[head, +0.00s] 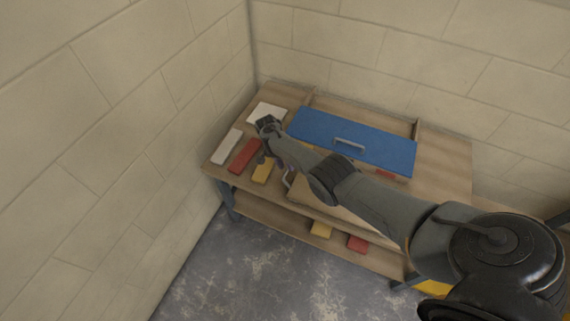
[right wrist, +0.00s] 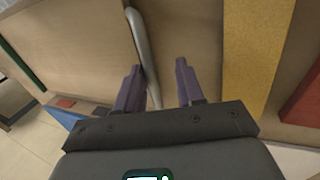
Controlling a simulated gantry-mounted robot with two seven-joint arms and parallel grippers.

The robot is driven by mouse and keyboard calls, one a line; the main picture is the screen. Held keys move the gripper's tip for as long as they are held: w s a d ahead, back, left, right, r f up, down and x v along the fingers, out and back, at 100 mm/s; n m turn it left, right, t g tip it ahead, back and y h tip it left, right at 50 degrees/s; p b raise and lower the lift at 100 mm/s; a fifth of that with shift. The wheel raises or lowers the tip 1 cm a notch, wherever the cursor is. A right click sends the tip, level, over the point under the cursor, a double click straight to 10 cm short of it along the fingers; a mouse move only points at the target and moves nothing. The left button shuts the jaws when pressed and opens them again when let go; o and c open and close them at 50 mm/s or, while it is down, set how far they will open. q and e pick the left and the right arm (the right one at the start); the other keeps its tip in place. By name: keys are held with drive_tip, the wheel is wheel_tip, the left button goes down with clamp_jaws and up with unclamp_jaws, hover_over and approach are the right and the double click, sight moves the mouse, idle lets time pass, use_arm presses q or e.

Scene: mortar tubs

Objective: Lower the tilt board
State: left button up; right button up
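A blue board (head: 365,143) with a grey handle lies across the back of the wooden bench, between two short wooden posts. A light wooden panel (head: 335,207) at the bench front has a metal handle (head: 288,179) at its left. I cannot tell for sure which is the tilt board. My right gripper (head: 277,162) is by the metal handle, partly hidden by my arm. In the right wrist view its fingers (right wrist: 159,88) are apart, with the metal handle (right wrist: 141,40) running between them, close to the left finger. My left gripper is not in view.
White, red and yellow blocks (head: 245,155) lie at the bench's left end. A yellow block (head: 321,229) and a red block (head: 358,243) are on the lower shelf (head: 300,222). Block walls close in at the left and back. The bench's right end is bare.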

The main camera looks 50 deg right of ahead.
drive_tip(key=shift+w+r, duration=0.15)
drive_tip(key=shift+r, duration=0.35)
drive_tip(key=p+v, duration=0.3)
drive_tip(key=v, duration=0.6)
drive_tip(key=shift+w+r, duration=0.2)
drive_tip(key=shift+r, duration=0.15)
drive_tip(key=shift+a, duration=0.1)
